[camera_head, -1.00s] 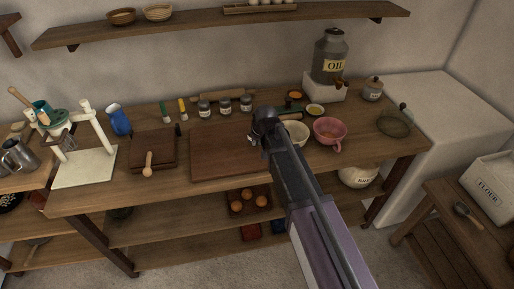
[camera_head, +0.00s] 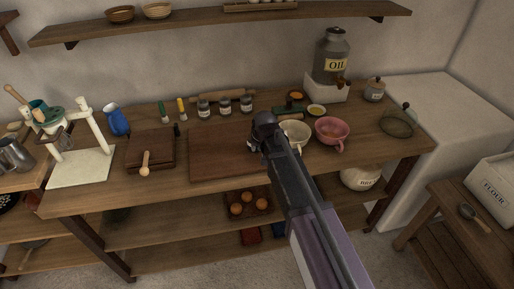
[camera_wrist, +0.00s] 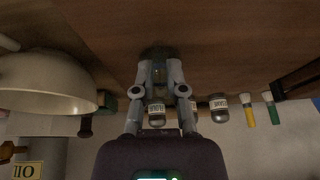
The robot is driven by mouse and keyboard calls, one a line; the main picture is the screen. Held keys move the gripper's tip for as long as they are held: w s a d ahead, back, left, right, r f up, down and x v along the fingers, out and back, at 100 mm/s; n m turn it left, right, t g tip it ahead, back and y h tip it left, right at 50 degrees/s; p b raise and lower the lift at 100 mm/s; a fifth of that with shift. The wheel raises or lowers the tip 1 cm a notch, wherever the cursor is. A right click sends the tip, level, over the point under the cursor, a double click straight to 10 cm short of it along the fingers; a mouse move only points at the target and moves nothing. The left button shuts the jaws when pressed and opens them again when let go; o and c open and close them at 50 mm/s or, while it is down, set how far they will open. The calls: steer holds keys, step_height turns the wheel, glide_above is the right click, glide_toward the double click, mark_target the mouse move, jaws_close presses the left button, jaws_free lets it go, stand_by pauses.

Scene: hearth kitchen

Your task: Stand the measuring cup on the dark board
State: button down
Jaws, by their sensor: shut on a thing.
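My gripper (camera_wrist: 158,82) is shut on a small greyish, see-through-looking thing (camera_wrist: 158,68), apparently the measuring cup. The fingers flank it on both sides, and its full shape is hard to make out. In the head view my gripper (camera_head: 261,142) is over the right end of the dark board (camera_head: 225,155), and my arm hides most of what it holds. The board lies flat on the worktop and its top is bare where it shows. It fills the upper part of the wrist view (camera_wrist: 220,30). I cannot tell whether the held thing touches the board.
A cream bowl (camera_head: 296,134) stands close to the right of my gripper, with a pink cup (camera_head: 332,131) beyond it. Several labelled jars (camera_head: 225,106) and a rolling pin (camera_head: 235,94) are behind the board. A wooden box (camera_head: 150,150) is to its left.

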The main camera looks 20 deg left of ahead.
steer(key=c, duration=0.7)
jaws_free()
steer(key=shift+r, duration=0.15)
steer(key=p+v, duration=1.1)
steer(key=v, duration=0.1)
stand_by(0.7)
steer(key=s+d+m+g+h, duration=0.1)
steer(key=s+d+m, duration=0.1)
steer(key=d, duration=1.1)
steer(key=s+d+f+m+g+h, duration=0.1)
steer(key=s+d, duration=0.3)
steer(key=d, duration=0.9)
steer(key=s+d+m+g, duration=0.1)
steer(key=s+d+m, duration=0.2)
steer(key=d, duration=1)
steer(key=shift+s+f+g+h, duration=0.3)
steer(key=shift+s+h, duration=0.05)
steer(key=shift+h, duration=0.05)
